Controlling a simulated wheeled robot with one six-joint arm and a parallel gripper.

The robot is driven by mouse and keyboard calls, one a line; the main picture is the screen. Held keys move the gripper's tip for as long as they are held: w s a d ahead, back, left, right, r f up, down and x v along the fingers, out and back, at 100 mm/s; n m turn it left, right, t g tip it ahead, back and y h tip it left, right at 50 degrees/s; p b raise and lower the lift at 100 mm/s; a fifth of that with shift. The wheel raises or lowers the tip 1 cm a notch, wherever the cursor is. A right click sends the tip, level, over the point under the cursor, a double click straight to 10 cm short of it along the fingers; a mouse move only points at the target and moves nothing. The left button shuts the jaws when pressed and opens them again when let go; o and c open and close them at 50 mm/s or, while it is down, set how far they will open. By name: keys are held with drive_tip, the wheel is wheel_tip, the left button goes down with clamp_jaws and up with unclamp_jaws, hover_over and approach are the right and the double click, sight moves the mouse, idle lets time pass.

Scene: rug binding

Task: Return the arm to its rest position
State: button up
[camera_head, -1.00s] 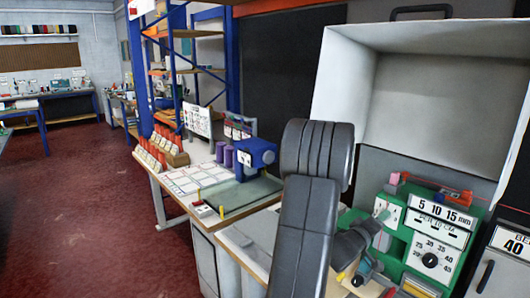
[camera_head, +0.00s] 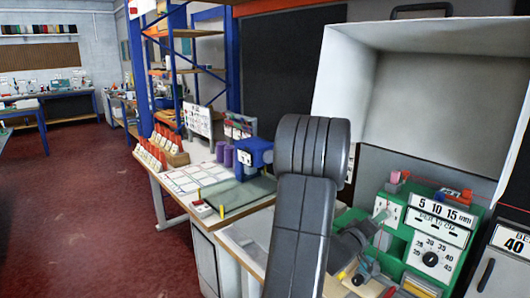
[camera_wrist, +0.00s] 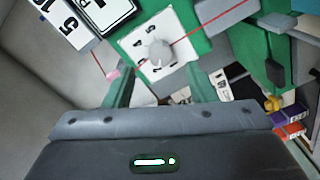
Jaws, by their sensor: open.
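My arm rises in the middle of the head view, with its dark grey links bent at a thick ribbed joint. I cannot tell whether the fingers touch anything.
A pale open hood (camera_head: 430,95) stands over the machine. A dark grey unit marked 40 (camera_head: 505,255) is at the right edge. Left of my arm, the bench holds a green mat (camera_head: 238,195), a blue device (camera_head: 254,157) and purple spools (camera_head: 224,153). The red floor (camera_head: 75,210) is open at left.

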drive_tip(key=x, duration=0.6)
drive_tip(key=s+a+m+b, duration=0.6)
drive_tip(key=s+a+m, duration=0.3)
drive_tip(key=a, duration=0.1)
drive_tip(key=shift+s+a+m+b, duration=0.25)
drive_tip(key=shift+s+m+b, duration=0.1)
drive_tip(key=shift+s+m, duration=0.05)
drive_tip(key=shift+w+a+f+t, duration=0.1)
drive_tip(key=shift+a+t, duration=0.1)
drive_tip(key=shift+t, duration=0.3)
